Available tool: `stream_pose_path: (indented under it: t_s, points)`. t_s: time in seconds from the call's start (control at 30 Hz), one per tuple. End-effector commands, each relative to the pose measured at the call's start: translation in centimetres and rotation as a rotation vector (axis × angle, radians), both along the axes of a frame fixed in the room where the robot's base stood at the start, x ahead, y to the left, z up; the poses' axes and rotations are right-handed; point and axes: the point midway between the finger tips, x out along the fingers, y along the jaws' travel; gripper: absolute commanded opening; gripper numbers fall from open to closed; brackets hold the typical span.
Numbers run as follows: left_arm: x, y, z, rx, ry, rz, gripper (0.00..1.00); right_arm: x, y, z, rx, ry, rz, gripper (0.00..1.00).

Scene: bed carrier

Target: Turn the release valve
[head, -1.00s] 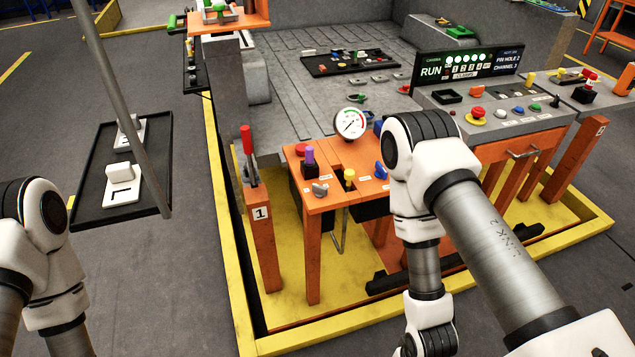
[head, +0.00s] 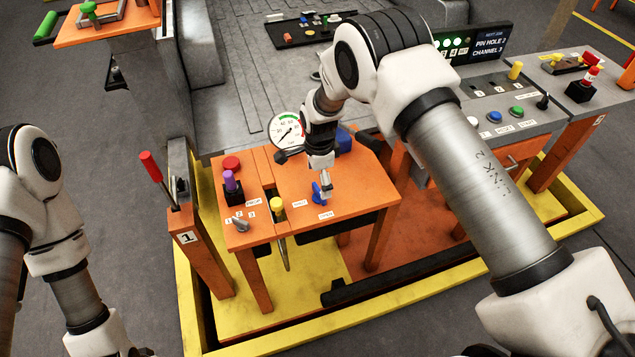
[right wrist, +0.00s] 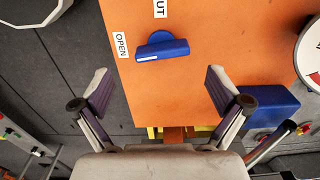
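The release valve is a blue knob (head: 319,192) on the orange table (head: 365,196), with a label in front of it. In the right wrist view the blue knob (right wrist: 162,48) has a white mark on its bar, and labels reading "OPEN" (right wrist: 120,45) and, partly cut off, "UT" (right wrist: 160,8) lie by it. My right gripper (head: 325,190) points down at the knob in the head view. In the right wrist view its two fingers (right wrist: 155,88) are spread wide and empty, with the knob ahead between their lines. My left gripper is out of view; only my left arm shows.
A pressure gauge (head: 287,131) stands behind the table, near my right wrist. A purple-topped knob (head: 230,182), a red button (head: 231,163), a yellow knob (head: 277,206) and a grey knob (head: 240,225) sit left of the valve. A red-handled lever (head: 152,167) stands further left.

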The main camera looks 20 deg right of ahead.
Motion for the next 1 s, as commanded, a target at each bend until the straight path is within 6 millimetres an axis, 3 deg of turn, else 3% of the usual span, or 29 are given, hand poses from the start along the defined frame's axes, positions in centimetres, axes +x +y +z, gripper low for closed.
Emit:
stream_pose_path:
  t_s: [0.2, 0.5, 0.53, 0.67, 0.7, 1.0]
  points:
    - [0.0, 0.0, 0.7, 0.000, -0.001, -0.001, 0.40, 0.0, 0.0, -3.8, 0.001, 0.001, 0.000, 0.98]
    - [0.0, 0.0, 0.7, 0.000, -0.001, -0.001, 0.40, 0.0, -0.1, -4.6, 0.000, -0.001, 0.001, 0.98]
    - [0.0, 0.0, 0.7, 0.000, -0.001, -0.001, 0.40, 0.0, -0.1, -4.6, 0.000, -0.001, 0.001, 0.91]
    - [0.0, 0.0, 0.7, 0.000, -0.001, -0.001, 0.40, 0.0, -0.1, -4.6, 0.000, 0.000, 0.001, 0.45]
    - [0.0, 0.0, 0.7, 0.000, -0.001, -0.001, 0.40, 0.0, -0.1, -4.6, 0.000, -0.001, 0.001, 0.39]
    - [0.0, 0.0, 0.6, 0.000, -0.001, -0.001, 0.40, 0.0, -0.1, -4.6, 0.000, -0.001, 0.014, 0.39]
